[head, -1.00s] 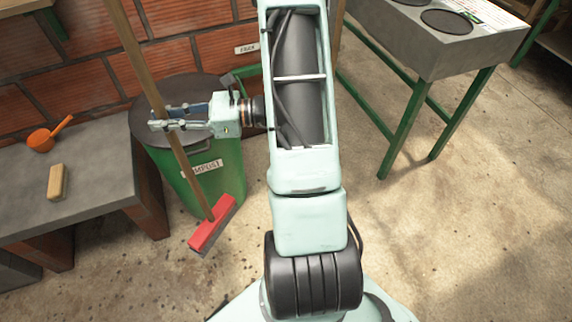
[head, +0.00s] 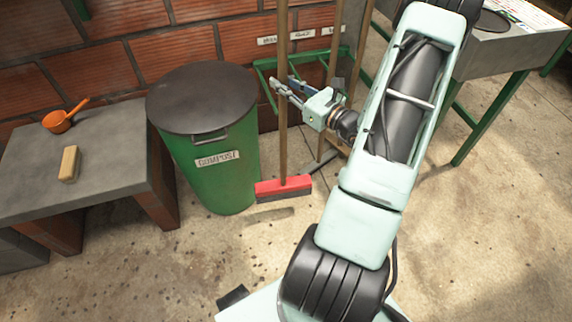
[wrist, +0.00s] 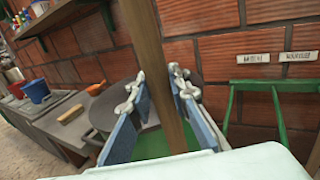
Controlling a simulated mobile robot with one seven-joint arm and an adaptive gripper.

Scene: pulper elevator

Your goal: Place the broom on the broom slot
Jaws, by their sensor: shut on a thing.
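The broom has a long brown wooden handle and a red head (head: 283,188). My gripper (head: 280,91) is shut around the upper handle, and the broom hangs nearly upright just right of the compost bin. I cannot tell whether its head touches the floor. In the wrist view the handle (wrist: 151,50) runs between the two fingers of my gripper (wrist: 157,92). The green rack (head: 264,70) on the brick wall stands behind the broom, with small labels above it too small to read. Part of the rack (wrist: 262,87) shows at the right in the wrist view.
A green compost bin (head: 212,165) with a dark lid stands left of the broom. Another long-handled tool (head: 331,70) stands at the rack, right of my gripper. A grey bench (head: 110,165) holds an orange scoop (head: 62,119) and a tan block (head: 69,163). Floor in front is clear.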

